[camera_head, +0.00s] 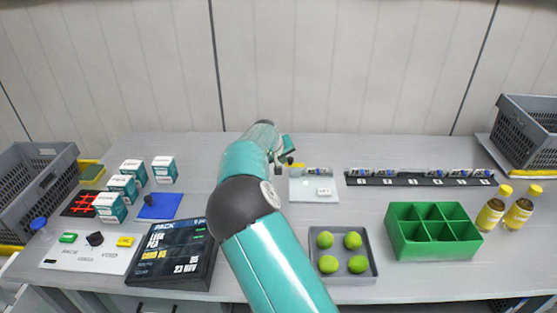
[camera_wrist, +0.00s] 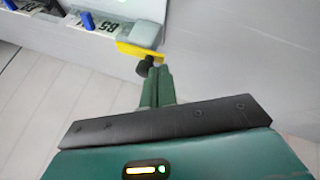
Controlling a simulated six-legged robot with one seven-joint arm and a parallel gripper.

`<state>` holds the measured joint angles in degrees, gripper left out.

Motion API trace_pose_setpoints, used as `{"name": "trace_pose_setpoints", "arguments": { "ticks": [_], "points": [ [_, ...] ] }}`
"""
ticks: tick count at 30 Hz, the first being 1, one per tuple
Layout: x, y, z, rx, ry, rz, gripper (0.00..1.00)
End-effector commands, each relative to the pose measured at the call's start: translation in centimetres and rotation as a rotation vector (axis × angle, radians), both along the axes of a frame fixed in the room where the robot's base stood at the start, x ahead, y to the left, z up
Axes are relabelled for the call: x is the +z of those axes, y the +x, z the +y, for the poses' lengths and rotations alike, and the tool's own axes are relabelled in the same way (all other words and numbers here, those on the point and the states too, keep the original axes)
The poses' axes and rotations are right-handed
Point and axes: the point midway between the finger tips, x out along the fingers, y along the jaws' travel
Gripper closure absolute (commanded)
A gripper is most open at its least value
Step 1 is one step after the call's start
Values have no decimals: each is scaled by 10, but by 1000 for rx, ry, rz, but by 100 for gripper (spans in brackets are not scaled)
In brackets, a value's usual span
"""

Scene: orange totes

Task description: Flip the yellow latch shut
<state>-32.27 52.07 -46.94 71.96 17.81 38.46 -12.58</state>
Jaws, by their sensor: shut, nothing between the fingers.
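The yellow latch (camera_wrist: 138,51) shows in the wrist view as a flat yellow piece beside a grey block (camera_wrist: 145,35). In the head view a small bit of yellow (camera_head: 297,165) shows at the back of the pale panel (camera_head: 302,193), just by my gripper (camera_head: 288,160). My gripper also shows in the wrist view (camera_wrist: 150,66), with its green fingers together and empty. The dark fingertips are right at the latch's near edge; whether they touch it I cannot tell. My arm hides part of the table in the head view.
A black rail (camera_head: 420,181) with several small items lies right of the panel. A grey tray (camera_head: 371,271) of green fruit and a green divided box (camera_head: 434,249) stand in front. A dark screen (camera_head: 175,253) and teal-white boxes (camera_head: 164,170) are left. A wall rises behind.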

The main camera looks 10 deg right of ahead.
Motion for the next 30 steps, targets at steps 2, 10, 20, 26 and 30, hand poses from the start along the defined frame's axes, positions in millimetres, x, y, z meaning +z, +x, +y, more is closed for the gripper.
{"name": "trace_pose_setpoints", "arguments": {
  "ticks": [2,10,20,26,30],
  "points": [
    [0,0,1,1,0,0,100],
    [1,-4,-18,-4,2,0,100],
    [0,-7,-32,0,-1,0,100],
    [0,-7,-32,-1,-1,1,100],
    [0,-8,-30,-2,0,0,100]
  ]
}}
